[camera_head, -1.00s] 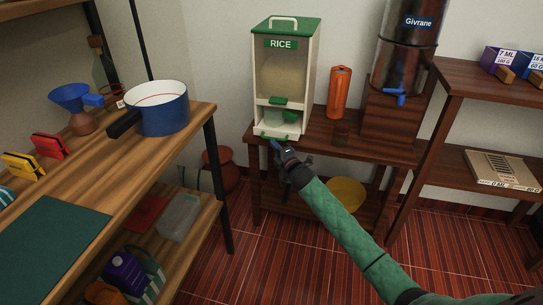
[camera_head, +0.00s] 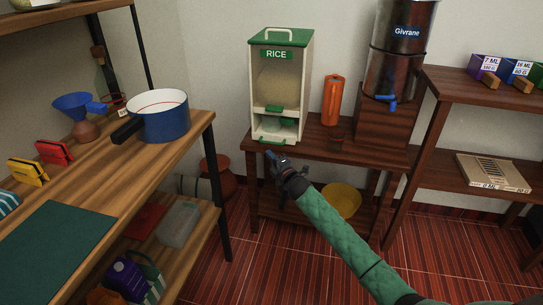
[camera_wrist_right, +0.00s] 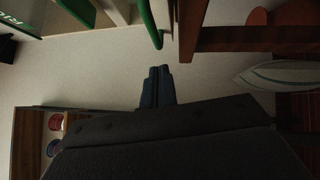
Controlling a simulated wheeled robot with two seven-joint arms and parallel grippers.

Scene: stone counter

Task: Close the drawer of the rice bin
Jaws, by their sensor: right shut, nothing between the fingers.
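The rice bin (camera_head: 284,80) is a white box with a green lid and a clear front, standing on the dark wooden table. Its drawer, at the bottom, has a green handle (camera_head: 272,142) facing the table's front edge; how far it stands out is hard to tell. In the right wrist view a curved green handle (camera_wrist_right: 151,24) shows at the top. My right gripper (camera_head: 269,156) is just below and in front of the handle, apart from it. Its fingertips (camera_wrist_right: 158,69) are together and empty. My left gripper is out of view.
The dark table (camera_head: 318,148) carries an orange canister (camera_head: 332,100) and a metal dispenser (camera_head: 396,60) right of the bin. A wooden shelf with a blue pot (camera_head: 160,120) stands at left. A yellow bowl (camera_head: 341,201) sits below the table.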

